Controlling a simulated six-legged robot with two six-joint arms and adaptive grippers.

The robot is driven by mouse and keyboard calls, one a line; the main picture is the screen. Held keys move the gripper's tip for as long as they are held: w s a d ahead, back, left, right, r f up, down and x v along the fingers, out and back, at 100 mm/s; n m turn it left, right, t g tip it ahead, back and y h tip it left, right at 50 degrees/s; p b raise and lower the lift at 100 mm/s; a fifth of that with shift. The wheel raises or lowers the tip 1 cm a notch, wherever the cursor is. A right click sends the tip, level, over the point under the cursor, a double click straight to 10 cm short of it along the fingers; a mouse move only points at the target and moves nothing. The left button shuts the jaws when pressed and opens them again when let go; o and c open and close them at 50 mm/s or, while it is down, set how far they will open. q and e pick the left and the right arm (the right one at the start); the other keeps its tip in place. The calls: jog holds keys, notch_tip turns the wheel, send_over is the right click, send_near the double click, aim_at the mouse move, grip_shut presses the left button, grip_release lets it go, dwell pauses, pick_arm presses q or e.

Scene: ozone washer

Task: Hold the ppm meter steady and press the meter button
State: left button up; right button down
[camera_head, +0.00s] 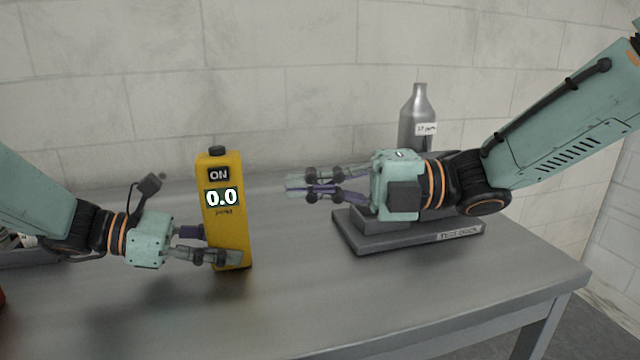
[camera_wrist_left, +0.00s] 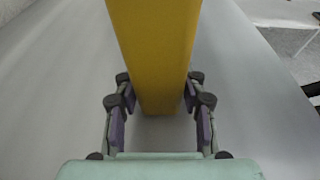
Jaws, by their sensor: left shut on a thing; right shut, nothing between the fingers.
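The yellow ppm meter (camera_head: 224,230) stands nearly upright on the table, with a slight tilt, left of centre in the head view. Its display reads ON and 0.0. A dark button (camera_head: 217,151) sits on its top. My left gripper (camera_head: 222,246) is shut on the meter's lower part, a finger on each side. The left wrist view shows the yellow body (camera_wrist_left: 152,50) between the two fingers (camera_wrist_left: 158,98). My right gripper (camera_head: 290,187) is shut and empty, to the right of the meter at about display height, apart from it.
A grey metal bottle (camera_head: 418,115) with a label stands behind my right wrist. A dark base labelled "TEST DOCK" (camera_head: 400,240) lies under my right gripper. The table (camera_head: 330,310) is clear in front. A tiled wall (camera_head: 300,70) stands behind.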

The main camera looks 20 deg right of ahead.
dwell(0.3)
pick_arm(q)
jog(key=o, duration=1)
jog(key=shift+c, duration=0.2)
jog(key=v, duration=1.2)
jog(key=shift+d, duration=0.1)
